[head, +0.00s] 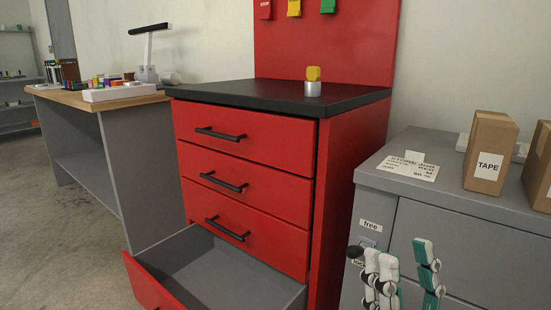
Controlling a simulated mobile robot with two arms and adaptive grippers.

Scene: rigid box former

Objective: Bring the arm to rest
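My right gripper (405,272) shows at the bottom right, in front of the grey cabinet. Its white-and-dark finger is on the left and its teal-and-white finger on the right, with a wide gap between them. The gripper is open, and nothing shows between the fingers. The lower ends of the fingers are cut off by the picture's bottom edge. My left gripper is not in view.
A red drawer cabinet (245,150) stands in the middle, its bottom drawer (205,275) pulled out and empty where visible. A yellow-topped metal cylinder (313,88) is on its black top. Boxes (489,152) stand on the grey cabinet (450,195). A workbench (95,150) is at left.

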